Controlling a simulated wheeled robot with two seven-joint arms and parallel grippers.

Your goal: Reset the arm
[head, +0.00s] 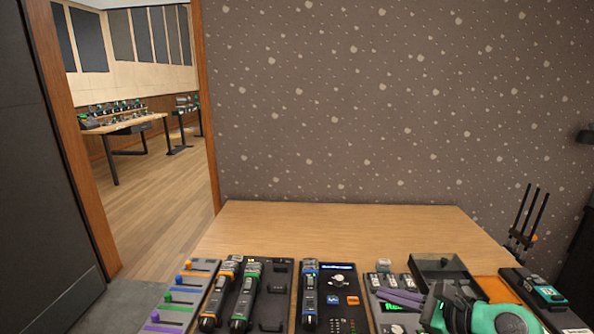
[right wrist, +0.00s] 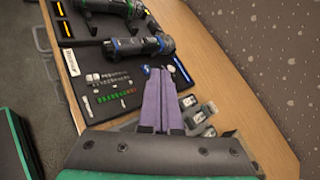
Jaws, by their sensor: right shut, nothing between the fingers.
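My right gripper (head: 386,292) is at the lower right of the head view, a green and dark body with purple fingers. In the right wrist view its two purple fingers (right wrist: 164,72) lie side by side, shut and empty. They are over the small switch panel (head: 384,318) near the front of the table, and I cannot tell whether they touch it. The gripper and arm hide part of this panel. My left gripper is not in view.
The wooden table (head: 350,222) is bare at the back. At its front stand a fader panel (head: 175,297), handheld devices (head: 246,295) on dark bases, a black open box (head: 440,265) and a dark device (head: 535,290). A patterned wall (head: 350,110) rises behind.

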